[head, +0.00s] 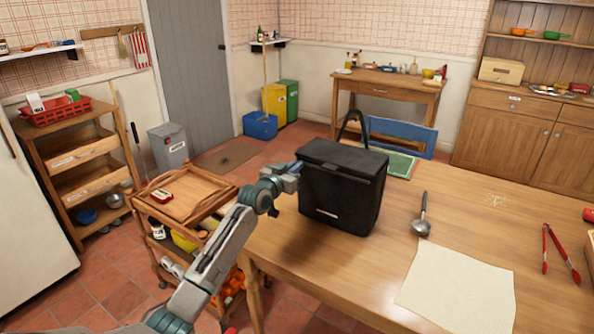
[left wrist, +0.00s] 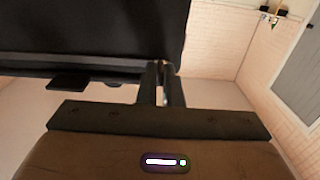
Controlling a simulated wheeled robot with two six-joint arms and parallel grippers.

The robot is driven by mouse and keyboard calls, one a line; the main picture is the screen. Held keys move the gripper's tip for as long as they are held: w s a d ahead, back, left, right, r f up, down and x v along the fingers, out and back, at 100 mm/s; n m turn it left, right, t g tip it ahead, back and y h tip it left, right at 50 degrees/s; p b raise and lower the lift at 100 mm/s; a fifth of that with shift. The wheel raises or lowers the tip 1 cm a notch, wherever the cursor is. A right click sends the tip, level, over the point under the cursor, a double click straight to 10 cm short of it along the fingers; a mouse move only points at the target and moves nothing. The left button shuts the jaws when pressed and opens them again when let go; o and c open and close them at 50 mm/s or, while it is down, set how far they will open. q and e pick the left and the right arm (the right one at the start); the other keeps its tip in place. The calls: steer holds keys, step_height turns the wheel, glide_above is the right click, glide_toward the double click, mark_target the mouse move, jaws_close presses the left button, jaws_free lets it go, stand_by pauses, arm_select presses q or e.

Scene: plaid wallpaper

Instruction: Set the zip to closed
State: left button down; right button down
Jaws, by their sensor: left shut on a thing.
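A black cool bag (head: 338,195) stands upright on the wooden table, its flat lid down over the body and its handle raised behind. My left gripper (head: 291,177) is at the bag's left side, just under the lid edge. In the left wrist view the bag's dark body (left wrist: 90,28) fills the upper left, and my left fingers (left wrist: 160,85) are nearly together at its edge. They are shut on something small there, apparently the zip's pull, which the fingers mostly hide. How far the zip runs closed cannot be made out. My right gripper is not in view.
A ladle (head: 424,215), a cream cloth (head: 457,288) and red tongs (head: 561,255) lie on the table (head: 300,265) right of the bag. A wooden trolley (head: 183,195) stands left of the table. The table in front of the bag is clear.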

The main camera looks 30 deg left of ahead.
arm_select(q)
steer(key=c, duration=1.6)
jaws_free()
steer(key=shift+a, duration=0.1)
steer(key=shift+s+a, duration=0.1)
steer(key=shift+s, duration=5.3)
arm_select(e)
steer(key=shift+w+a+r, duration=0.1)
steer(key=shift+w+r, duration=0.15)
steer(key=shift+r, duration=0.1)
arm_select(q)
steer(key=shift+f, duration=0.1)
